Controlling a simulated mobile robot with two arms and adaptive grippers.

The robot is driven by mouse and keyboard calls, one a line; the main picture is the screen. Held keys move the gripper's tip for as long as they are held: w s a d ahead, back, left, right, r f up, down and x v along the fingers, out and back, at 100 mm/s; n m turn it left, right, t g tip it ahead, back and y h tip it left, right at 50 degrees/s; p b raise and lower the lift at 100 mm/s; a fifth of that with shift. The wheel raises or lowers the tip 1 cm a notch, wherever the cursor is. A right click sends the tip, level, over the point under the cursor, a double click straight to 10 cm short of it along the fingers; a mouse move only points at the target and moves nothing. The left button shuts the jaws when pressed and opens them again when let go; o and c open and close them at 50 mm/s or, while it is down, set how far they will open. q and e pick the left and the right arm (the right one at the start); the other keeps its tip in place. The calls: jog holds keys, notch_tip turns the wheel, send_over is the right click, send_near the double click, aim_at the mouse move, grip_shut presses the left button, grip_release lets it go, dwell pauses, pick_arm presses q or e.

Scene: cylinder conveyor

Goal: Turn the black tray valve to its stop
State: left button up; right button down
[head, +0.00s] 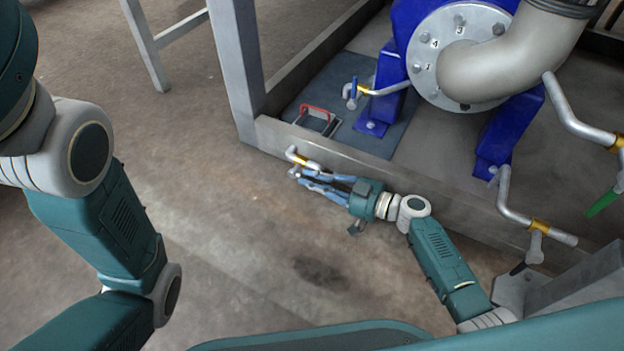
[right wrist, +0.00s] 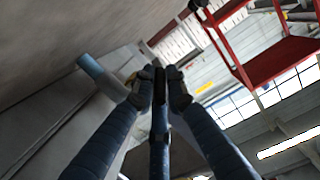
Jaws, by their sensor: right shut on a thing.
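The tray valve (head: 301,160) sits at the left front of the grey tray (head: 345,160), on a short bent pipe with a brass-coloured body. My right gripper (head: 299,174) reaches it from the right, low in front of the tray wall. Its two blue fingers are shut on the valve's handle. In the right wrist view the black handle (right wrist: 160,92) stands between the fingertips, and the pale pipe end (right wrist: 88,65) shows to the left. The fingers hide part of the handle. My left arm fills the left side of the head view, but its gripper is out of view.
A blue-handled valve (head: 352,92) is on the blue pump (head: 393,75). A black-handled valve (head: 535,245) and a green-handled one (head: 605,200) are at the right. A red-handled object (head: 318,118) lies inside the tray. A grey post (head: 236,65) rises left of the gripper. Floor in front is clear.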

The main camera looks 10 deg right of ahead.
jog(key=c, duration=1.7)
grip_release()
jog(key=shift+f, duration=0.1)
jog(key=shift+c, duration=0.2)
jog(key=shift+d, duration=0.15)
jog(key=v, duration=1.2)
